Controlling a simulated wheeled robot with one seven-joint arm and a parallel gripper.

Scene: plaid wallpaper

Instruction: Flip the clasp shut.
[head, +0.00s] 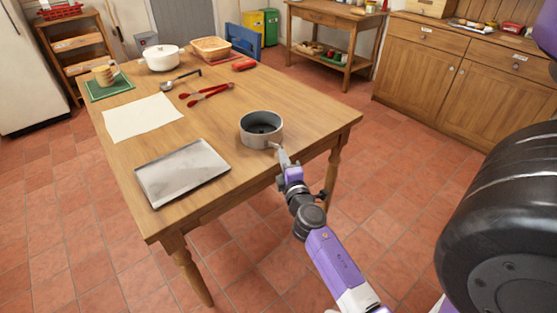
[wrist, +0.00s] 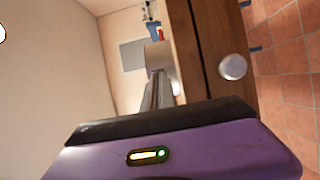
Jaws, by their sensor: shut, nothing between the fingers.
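A round grey springform pan (head: 254,139) stands on the wooden table near its right front edge. Its clasp (head: 274,145) is a small light piece on the side of the pan facing my arm. It is too small to tell how far it stands out from the wall. My gripper (head: 282,152) is shut and empty, with its tips at or very close to the clasp; contact cannot be told. In the wrist view my grey fingers (wrist: 156,95) point away from the purple gripper body, and the clasp cannot be made out clearly.
The wooden table (head: 235,170) also holds a metal tray (head: 182,172), a white sheet (head: 142,117), red tongs (head: 207,95) and a ladle (head: 180,80). Bare tabletop lies around the pan.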

